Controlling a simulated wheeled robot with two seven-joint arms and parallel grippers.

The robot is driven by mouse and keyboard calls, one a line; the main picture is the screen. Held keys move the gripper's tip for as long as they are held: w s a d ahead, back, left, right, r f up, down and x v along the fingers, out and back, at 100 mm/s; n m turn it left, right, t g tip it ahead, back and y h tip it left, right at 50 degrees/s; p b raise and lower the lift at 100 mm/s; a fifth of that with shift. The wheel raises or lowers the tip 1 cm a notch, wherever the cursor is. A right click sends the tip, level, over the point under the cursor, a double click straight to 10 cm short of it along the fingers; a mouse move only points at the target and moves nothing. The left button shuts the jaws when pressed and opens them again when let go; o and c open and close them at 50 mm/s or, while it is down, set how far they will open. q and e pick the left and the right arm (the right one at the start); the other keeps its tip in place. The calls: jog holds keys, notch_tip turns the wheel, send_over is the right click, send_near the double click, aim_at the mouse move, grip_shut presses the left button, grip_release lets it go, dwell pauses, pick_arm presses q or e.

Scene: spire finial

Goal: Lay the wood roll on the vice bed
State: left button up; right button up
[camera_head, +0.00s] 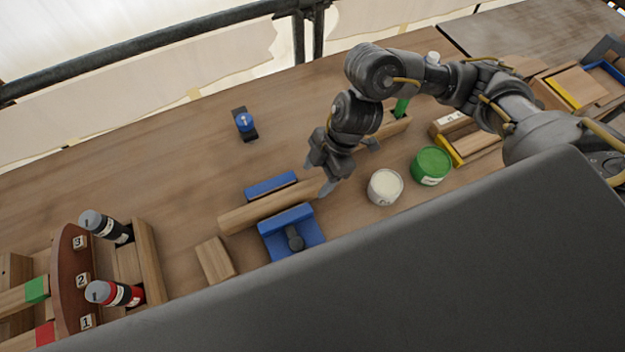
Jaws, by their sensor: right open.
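The wood roll (250,214) is a long pale-brown cylinder at the middle of the table. It lies lengthwise between the two blue jaws of the vice (290,240), one jaw behind it and one in front. Its left end sticks out past the jaws, and its right end reaches to my right gripper. The vice bed under the roll is hidden. My right gripper (348,167) is open, just beyond the right end of the roll; whether a finger touches the roll I cannot tell. My left gripper is out of view.
A white tin (385,187) and a green tin (431,166) stand right of the gripper. A wood block (215,261) lies front left of the vice. A small blue-topped device (244,123) stands behind. Spray cans (105,227) and a numbered rack (74,280) stand left.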

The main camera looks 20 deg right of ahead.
jog(key=v, duration=0.8)
jog(key=shift+s, duration=0.1)
